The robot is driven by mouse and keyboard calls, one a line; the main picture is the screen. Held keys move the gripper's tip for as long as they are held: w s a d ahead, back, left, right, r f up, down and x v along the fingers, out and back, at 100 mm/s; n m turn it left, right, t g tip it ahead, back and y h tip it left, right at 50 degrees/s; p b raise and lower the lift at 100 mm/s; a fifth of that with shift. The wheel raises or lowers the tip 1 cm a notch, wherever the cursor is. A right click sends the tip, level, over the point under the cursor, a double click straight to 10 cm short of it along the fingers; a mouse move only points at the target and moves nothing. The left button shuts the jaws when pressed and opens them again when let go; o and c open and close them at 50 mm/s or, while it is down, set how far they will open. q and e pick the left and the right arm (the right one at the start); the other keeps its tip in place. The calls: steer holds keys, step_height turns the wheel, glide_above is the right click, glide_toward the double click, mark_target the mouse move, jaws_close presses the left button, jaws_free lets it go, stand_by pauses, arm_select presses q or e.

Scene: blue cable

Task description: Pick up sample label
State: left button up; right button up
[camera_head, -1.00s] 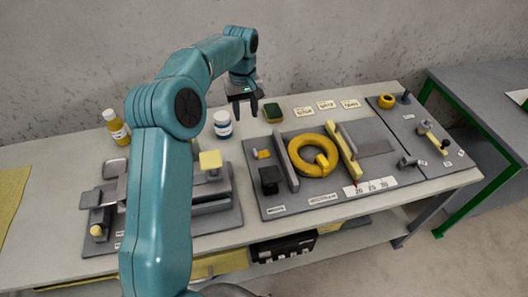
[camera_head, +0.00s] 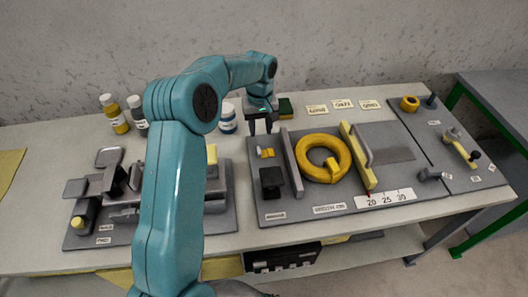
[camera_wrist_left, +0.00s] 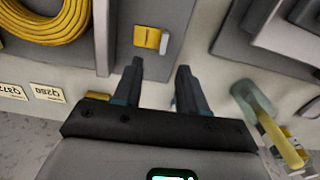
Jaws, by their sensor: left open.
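Three small cream sample labels lie in a row at the back of the bench: a left one (camera_head: 317,109), a middle one (camera_head: 342,104) and a right one (camera_head: 369,104). Two labels also show at the left of the left wrist view, one marked like Q268 (camera_wrist_left: 47,92) and one cut by the edge (camera_wrist_left: 12,91). My left gripper (camera_head: 262,130) is open and empty, pointing down to the left of the labels. In the wrist view its fingers (camera_wrist_left: 160,67) are apart with bare bench and a board edge between and beyond them. My right gripper is not seen.
The grey board (camera_head: 385,142) with a yellow cable coil (camera_head: 322,171) and a small yellow clip (camera_head: 265,153) lies in front.

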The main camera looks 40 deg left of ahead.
mark_target(259, 151)
arm_select(q)
step_height(259, 151, down, 3)
steer(key=shift+s+f, duration=0.1)
steer(key=shift+s, duration=0.3)
steer(key=shift+s+f, duration=0.1)
steer(key=shift+f, duration=0.15)
steer(key=f+p, duration=0.1)
steer(key=f, duration=0.3)
steer(key=shift+w+f, duration=0.2)
steer(key=shift+s+f, duration=0.25)
steer(key=shift+f, duration=0.1)
steer(key=shift+w+f, duration=0.1)
steer(key=shift+w, duration=0.15)
steer(key=c, duration=0.5)
steer(key=shift+s, duration=0.15)
jaws_close()
